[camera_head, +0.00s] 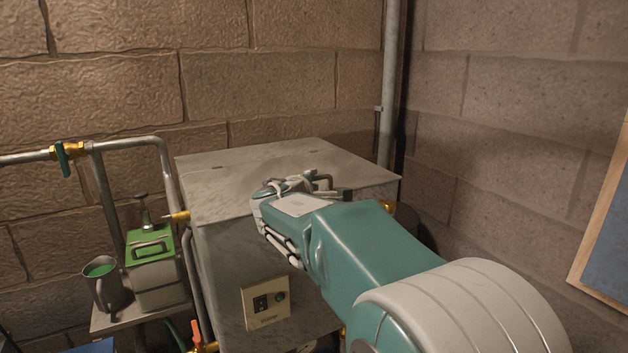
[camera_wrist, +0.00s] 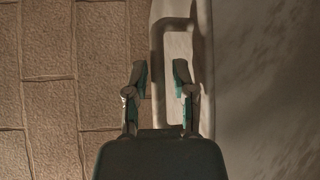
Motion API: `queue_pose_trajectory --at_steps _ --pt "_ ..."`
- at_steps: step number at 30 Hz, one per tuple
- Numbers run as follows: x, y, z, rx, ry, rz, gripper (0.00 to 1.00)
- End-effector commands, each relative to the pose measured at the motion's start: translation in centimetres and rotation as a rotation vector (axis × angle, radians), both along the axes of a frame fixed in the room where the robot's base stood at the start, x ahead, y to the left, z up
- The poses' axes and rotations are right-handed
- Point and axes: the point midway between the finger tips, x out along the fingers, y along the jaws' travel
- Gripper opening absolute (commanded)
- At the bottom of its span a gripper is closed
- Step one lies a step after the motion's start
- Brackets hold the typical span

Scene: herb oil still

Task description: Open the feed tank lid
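The large grey metal tank (camera_head: 220,245) stands against the brick corner. Its flat lid (camera_head: 245,165) lies shut on top, with hinge marks on its surface. My gripper (camera_head: 322,180) is over the lid's right part, near the front edge; my wrist partly hides this area. In the wrist view, a pale loop handle (camera_wrist: 157,112) runs along the lid's edge. My gripper (camera_wrist: 160,78) is open, with one finger on each side of the handle's left bar. I cannot tell whether the fingers touch it. The lid's surface (camera_wrist: 265,90) fills the right side there.
A small tank with a green lid (camera_head: 150,246) and a grey mug (camera_head: 105,289) stand on a shelf at left. Pipes with a green-handled valve (camera_head: 62,158) run beside the large tank. A control panel (camera_head: 266,302) is on its front. A vertical pipe (camera_head: 388,90) stands behind it.

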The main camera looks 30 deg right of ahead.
Motion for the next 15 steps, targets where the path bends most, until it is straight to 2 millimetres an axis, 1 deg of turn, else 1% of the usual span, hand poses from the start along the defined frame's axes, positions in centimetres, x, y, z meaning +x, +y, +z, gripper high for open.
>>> queue_pose_trajectory --at_steps 1,5,13,14,15 --pt "0.43 -0.47 -0.13 0.000 0.001 -0.002 0.32" --pt "1.04 -0.90 -0.19 0.000 0.000 0.000 0.32" --pt "1.14 -1.13 -0.22 0.001 -0.001 0.001 0.32" --pt "1.14 -1.16 -0.22 0.001 -0.001 0.001 0.23" --pt "1.14 -1.19 -0.22 0.001 0.000 0.000 0.06"
